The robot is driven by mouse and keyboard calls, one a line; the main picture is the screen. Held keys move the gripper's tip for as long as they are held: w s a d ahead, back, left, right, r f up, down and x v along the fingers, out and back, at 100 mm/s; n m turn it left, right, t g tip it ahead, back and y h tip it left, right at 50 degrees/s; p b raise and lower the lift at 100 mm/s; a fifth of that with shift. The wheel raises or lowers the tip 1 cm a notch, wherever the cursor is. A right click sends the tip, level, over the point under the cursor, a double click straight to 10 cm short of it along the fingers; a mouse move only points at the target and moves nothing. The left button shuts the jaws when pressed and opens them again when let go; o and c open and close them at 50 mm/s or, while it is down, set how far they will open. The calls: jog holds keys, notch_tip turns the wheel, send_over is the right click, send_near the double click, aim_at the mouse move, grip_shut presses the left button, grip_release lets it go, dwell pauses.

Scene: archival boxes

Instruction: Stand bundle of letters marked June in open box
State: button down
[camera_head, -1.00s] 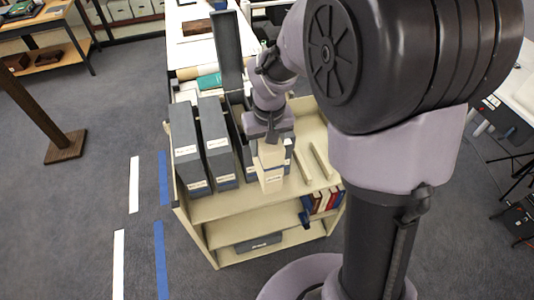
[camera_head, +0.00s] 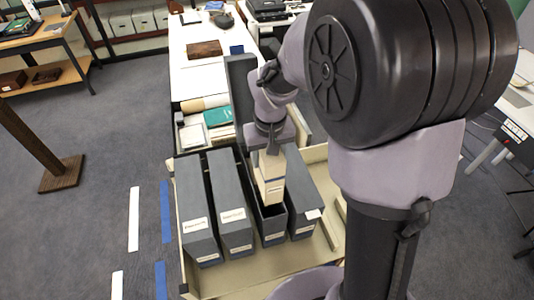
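My gripper (camera_head: 269,152) points down at the top of a cream bundle of letters (camera_head: 271,186) and appears shut on it. The bundle hangs upright, with a small label on its front that is too small to read. An open grey box (camera_head: 271,232) stands on the cart under the bundle, its tall lid (camera_head: 240,92) raised at the back. The bundle's lower end is at the box's mouth; I cannot tell how far inside it is. My wrist hides part of the box's far end.
Two closed grey boxes, the outer one (camera_head: 197,215) and the inner one (camera_head: 231,208), stand left of the open box. Another grey box (camera_head: 301,205) stands close on its right. The cart's shelf (camera_head: 235,274) is bare in front. A white table (camera_head: 195,75) lies behind.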

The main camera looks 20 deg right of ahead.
jog(key=shift+w+f+b, duration=0.1)
jog(key=shift+f+b, duration=0.55)
jog(key=shift+f, duration=0.6)
jog(key=shift+w, duration=0.1)
jog(key=shift+f+b, duration=2)
jog(key=shift+f, duration=0.15)
jog(key=shift+f+b, duration=1.8)
jog(key=shift+f, duration=0.15)
